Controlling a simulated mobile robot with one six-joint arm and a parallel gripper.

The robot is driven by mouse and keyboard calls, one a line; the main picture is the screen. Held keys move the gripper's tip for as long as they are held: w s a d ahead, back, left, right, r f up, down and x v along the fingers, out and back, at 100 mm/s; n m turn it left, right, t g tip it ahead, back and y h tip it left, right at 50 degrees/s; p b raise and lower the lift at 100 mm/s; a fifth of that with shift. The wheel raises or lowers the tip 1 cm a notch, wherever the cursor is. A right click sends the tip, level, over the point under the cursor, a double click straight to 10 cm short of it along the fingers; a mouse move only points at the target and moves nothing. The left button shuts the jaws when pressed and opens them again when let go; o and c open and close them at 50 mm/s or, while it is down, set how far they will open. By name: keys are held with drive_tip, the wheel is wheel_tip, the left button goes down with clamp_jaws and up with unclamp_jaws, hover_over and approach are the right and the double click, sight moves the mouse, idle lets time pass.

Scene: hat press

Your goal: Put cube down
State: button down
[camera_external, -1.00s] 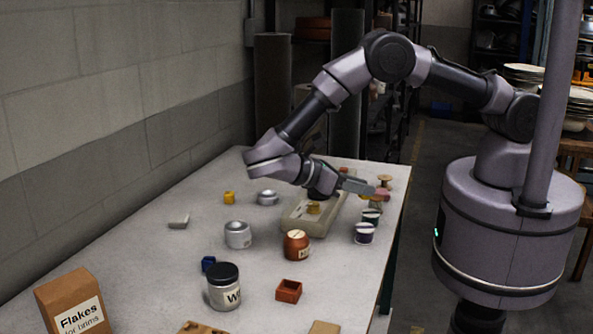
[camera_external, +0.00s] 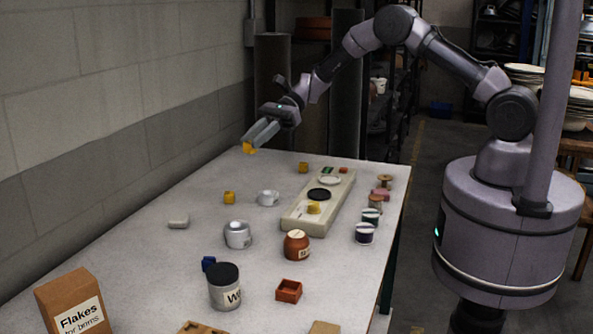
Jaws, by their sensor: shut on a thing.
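My gripper (camera_external: 255,139) is raised over the far left edge of the table, its fingers pointing down and left. It is shut on a small yellow cube (camera_external: 248,148), which shows at the fingertips, apart from the tabletop as far as I can see. Other yellow cubes are in view: one on the left of the table (camera_external: 229,198), one near the far end (camera_external: 303,167), and a yellow piece (camera_external: 313,208) on the pale board. A dark blue cube (camera_external: 208,263) lies beside the dark-lidded jar.
The pale board (camera_external: 298,222) carries a dark disc and a white disc. Silver pots (camera_external: 238,235), a brown jar (camera_external: 297,245), a lidded jar (camera_external: 224,288), a small orange-brown box (camera_external: 289,291) and a flakes box (camera_external: 75,304) stand about. The far left tabletop is clear.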

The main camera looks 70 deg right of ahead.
sight(250, 187)
drive_tip(key=w+d+r+m+t+h, duration=0.3)
drive_tip(key=w+d+r+m+t, duration=0.3)
drive_tip(key=d, duration=0.5)
drive_tip(key=shift+n+g, duration=0.5)
drive_tip(key=f+b, duration=0.1)
drive_tip(key=f, duration=0.6)
drive_tip(key=w+f+b, duration=0.1)
drive_tip(key=f, duration=0.6)
drive_tip(key=f+b, duration=0.1)
drive_tip(key=f, duration=0.7)
drive_tip(key=shift+w+a, duration=0.15)
drive_tip(key=shift+w, duration=0.05)
drive_tip(key=shift+r, duration=0.1)
drive_tip(key=c, duration=1.6)
unclamp_jaws()
drive_tip(key=shift+f+b, duration=0.2)
drive_tip(key=shift+b, duration=0.15)
drive_tip(key=o, duration=0.4)
drive_tip(key=shift+r, duration=0.1)
